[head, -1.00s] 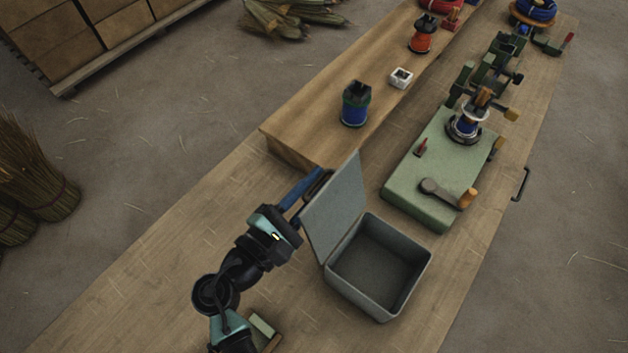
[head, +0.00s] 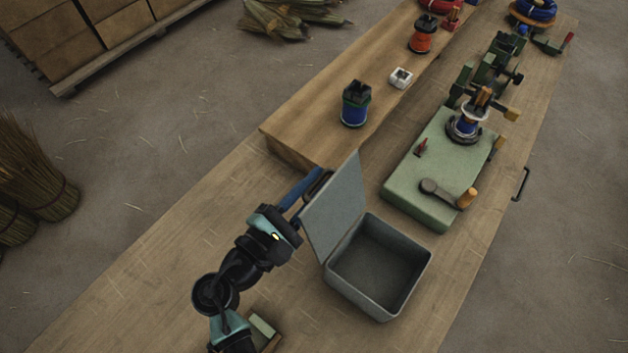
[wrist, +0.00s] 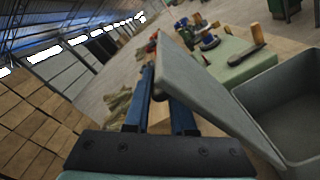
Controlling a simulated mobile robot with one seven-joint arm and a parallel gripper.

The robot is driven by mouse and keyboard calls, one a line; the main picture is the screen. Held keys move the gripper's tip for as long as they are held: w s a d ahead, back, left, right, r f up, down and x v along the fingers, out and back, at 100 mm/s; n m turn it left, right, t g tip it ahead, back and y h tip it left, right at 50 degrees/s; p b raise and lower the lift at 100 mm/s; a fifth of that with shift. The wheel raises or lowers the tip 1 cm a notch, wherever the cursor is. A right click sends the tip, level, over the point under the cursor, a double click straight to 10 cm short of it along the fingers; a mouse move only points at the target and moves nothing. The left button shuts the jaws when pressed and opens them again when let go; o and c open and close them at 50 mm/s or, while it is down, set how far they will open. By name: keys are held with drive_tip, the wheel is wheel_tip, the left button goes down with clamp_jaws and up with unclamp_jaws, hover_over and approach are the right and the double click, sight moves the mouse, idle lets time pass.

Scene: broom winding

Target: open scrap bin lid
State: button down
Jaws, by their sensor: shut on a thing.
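The grey scrap bin (head: 345,283) stands on the workbench, and its inside looks empty. Its lid (head: 337,210) stands up, hinged on the bin's left edge, leaving the bin open. My gripper (head: 315,186) is at the outer face of the lid, near its upper edge, shut on the dark lid handle (head: 322,183). In the wrist view the two blue fingers reach forward beside the lid (wrist: 200,95), and part of the dark handle (wrist: 158,92) shows between them. The bin (wrist: 285,105) shows at the right there.
A green machine base (head: 415,180) with a crank and a spool stands just behind the bin. Bare bench lies left of my arm.

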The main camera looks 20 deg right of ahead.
sight(325, 193)
drive_tip(key=shift+s+d+r+m, duration=0.75)
drive_tip(key=shift+s+r+m, duration=0.2)
drive_tip(key=shift+m, duration=0.35)
drive_tip(key=c, duration=0.9)
unclamp_jaws()
drive_tip(key=shift+s, duration=0.1)
drive_tip(key=shift+f, duration=0.2)
drive_tip(key=shift+s, duration=0.1)
drive_tip(key=shift+s+a+f, duration=0.1)
drive_tip(key=shift+s+a, duration=0.05)
drive_tip(key=shift+a, duration=0.15)
drive_tip(key=b+v, duration=0.3)
drive_tip(key=v, duration=0.9)
drive_tip(key=shift+a, duration=0.1)
